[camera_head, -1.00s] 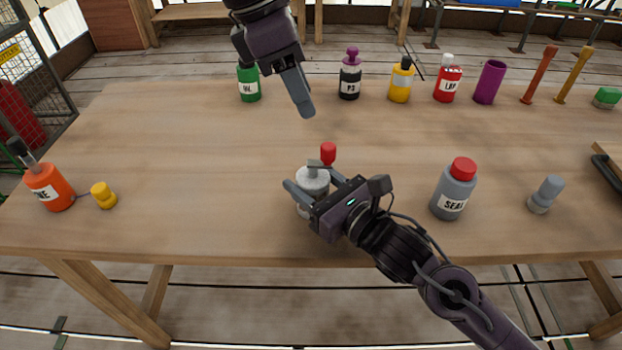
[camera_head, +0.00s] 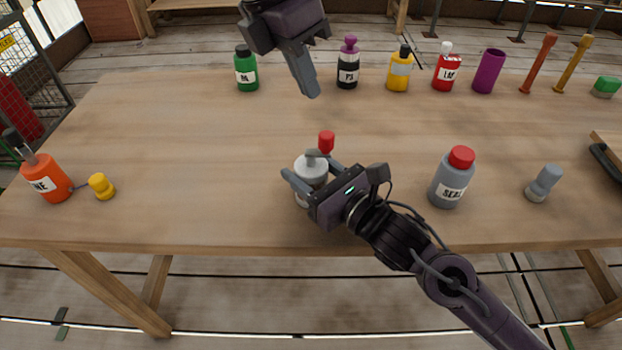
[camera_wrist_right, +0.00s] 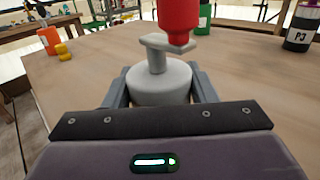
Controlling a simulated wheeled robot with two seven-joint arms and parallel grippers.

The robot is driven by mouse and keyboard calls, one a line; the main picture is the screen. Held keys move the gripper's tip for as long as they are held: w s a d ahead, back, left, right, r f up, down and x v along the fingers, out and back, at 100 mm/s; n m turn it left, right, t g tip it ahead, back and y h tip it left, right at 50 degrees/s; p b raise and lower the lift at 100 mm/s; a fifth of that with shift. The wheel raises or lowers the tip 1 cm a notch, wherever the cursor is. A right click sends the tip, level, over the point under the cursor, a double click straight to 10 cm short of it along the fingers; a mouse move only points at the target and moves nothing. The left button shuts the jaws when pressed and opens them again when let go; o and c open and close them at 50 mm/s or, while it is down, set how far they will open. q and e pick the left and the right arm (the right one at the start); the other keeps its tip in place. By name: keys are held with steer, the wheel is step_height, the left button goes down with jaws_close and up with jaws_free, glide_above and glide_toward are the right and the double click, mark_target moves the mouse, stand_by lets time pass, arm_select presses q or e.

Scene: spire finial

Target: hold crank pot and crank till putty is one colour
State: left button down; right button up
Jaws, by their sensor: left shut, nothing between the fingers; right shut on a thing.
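The crank pot (camera_head: 311,165) is a pale grey pot with a crank on its lid and a red knob (camera_head: 326,139). It stands upright on the table near the front middle. My right gripper (camera_head: 308,181) is shut around the pot's body, a finger on each side. The right wrist view shows the pot's lid (camera_wrist_right: 160,85) between the fingers, and the red knob (camera_wrist_right: 180,18) above it on the crank arm. My left gripper (camera_head: 311,92) is shut and empty, above the table behind the pot, apart from the knob. The putty is hidden inside the pot.
At the back stand a green bottle (camera_head: 246,70), black bottle (camera_head: 348,65), yellow bottle (camera_head: 400,70), red bottle (camera_head: 446,70) and purple cup (camera_head: 489,72). A grey SEAL bottle (camera_head: 452,180) stands right of my right gripper. An orange bottle (camera_head: 48,178) is at the left. The table's centre is clear.

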arm_select(q)
steer(key=w+f+n+y, duration=0.1)
steer(key=w+f+n, duration=0.1)
steer(key=n, duration=1.5)
steer(key=w+d+f+n, duration=0.1)
steer(key=f+n, duration=0.4)
steer(key=n, duration=1.3)
steer(key=shift+w+d+t+y, duration=0.2)
steer(key=shift+w+t+y, duration=0.1)
steer(key=shift+w+y, duration=0.1)
steer(key=shift+f, duration=0.15)
steer(key=shift+a+x, duration=0.1)
steer(key=shift+x, duration=0.6)
steer(key=shift+a+x, duration=0.15)
steer(key=shift+x, duration=0.5)
